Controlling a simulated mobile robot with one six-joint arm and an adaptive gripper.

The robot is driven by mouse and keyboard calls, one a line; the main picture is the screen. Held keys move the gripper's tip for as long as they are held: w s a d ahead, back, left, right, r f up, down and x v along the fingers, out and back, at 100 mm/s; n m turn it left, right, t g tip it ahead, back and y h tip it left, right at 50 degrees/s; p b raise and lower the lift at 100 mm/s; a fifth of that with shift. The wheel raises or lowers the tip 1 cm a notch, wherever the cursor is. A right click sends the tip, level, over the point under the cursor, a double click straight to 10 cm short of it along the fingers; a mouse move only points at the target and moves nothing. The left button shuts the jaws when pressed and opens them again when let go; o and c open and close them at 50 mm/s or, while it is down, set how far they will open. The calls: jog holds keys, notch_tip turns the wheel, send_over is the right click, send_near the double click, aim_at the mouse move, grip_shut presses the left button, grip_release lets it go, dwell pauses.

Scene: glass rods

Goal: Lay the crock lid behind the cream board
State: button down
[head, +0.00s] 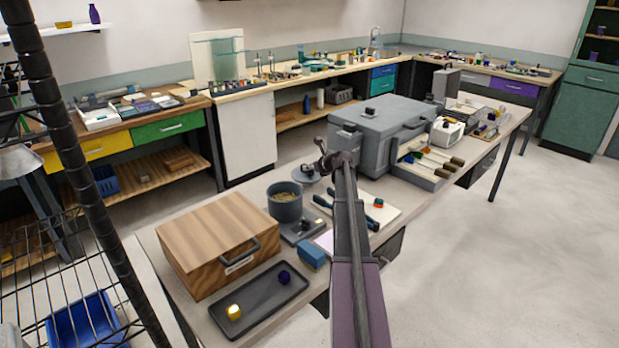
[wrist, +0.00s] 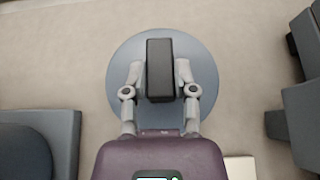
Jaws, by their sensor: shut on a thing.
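The crock lid (head: 304,178) is a round grey disc with a dark block handle. My gripper (head: 322,164) is shut on that handle. In the wrist view the lid (wrist: 122,65) lies beneath my gripper (wrist: 160,80), with one finger on each side of the handle. The cream board (head: 385,219) is on the bench, to the right of and nearer than the lid, with blue-handled tools on it. A pale corner of it shows in the wrist view (wrist: 240,166). I cannot tell whether the lid touches the bench.
A grey crock (head: 286,206) stands left of and nearer than the lid. A large grey chest (head: 385,130) stands behind to the right. A wooden box (head: 210,240) and a dark tray (head: 258,300) are at the near left. Bare bench (wrist: 75,60) surrounds the lid.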

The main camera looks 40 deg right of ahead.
aim_at(312, 174)
jog(key=shift+f, duration=0.1)
jog(key=shift+f+b, duration=1.8)
jog(key=shift+b, duration=0.1)
jog(key=shift+f, duration=0.15)
jog(key=shift+c, duration=2)
grip_release()
jog(key=shift+r, duration=0.25)
jog(key=p+v, duration=0.5)
jog(key=v, duration=0.5)
jog(key=shift+s+r, duration=0.15)
jog(key=shift+s, duration=0.05)
jog(key=shift+s+d+r+p, duration=0.1)
jog(key=shift+s+p, duration=0.1)
jog(key=shift+s, duration=0.15)
jog(key=shift+s+r+p, duration=0.15)
jog(key=shift+s+p, duration=0.05)
jog(key=shift+s, duration=0.15)
